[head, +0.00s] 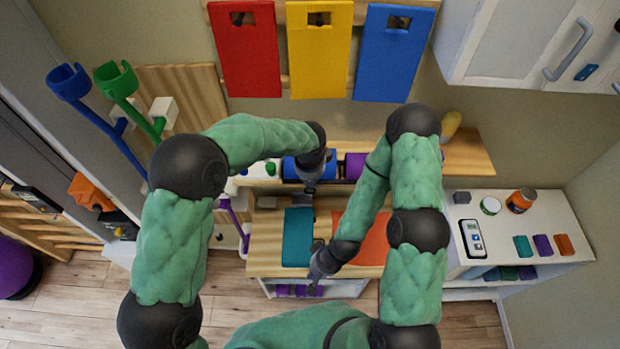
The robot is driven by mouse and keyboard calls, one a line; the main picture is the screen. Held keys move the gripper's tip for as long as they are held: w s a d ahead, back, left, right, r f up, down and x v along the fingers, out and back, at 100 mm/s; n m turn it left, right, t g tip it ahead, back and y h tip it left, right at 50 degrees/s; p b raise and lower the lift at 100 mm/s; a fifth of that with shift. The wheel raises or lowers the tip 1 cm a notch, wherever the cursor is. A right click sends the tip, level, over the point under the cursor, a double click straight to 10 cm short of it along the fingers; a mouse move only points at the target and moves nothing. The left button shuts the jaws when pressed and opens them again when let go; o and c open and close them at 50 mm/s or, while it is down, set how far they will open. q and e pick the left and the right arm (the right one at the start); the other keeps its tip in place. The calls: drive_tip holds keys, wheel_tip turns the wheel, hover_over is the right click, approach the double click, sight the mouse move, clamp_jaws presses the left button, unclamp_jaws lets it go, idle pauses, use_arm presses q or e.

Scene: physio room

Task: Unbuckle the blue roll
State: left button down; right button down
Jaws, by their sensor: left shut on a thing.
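The blue roll (290,168) lies on the wooden shelf at the back, partly hidden behind my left forearm and gripper. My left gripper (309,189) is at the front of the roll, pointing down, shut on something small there. Its jaws hide what they hold, and I cannot make out the buckle or strap. My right gripper (313,290) is lower in the picture, over the front edge of the wooden bench, apart from the roll. Its fingers are too small and dark to tell open from shut.
A purple roll (354,165) lies right of the blue one. A teal mat (297,237) and an orange mat (372,246) lie on the bench (265,238). Red, yellow and blue boards hang above. A white side table (560,216) with jars stands right.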

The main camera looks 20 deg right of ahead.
idle(0.3)
use_arm(q)
drive_tip(key=c, duration=1.3)
unclamp_jaws()
drive_tip(key=r, duration=0.4)
drive_tip(key=s+r, duration=0.1)
drive_tip(key=r, duration=0.6)
drive_tip(key=shift+s+a+r, duration=0.3)
drive_tip(key=shift+s+r, duration=0.1)
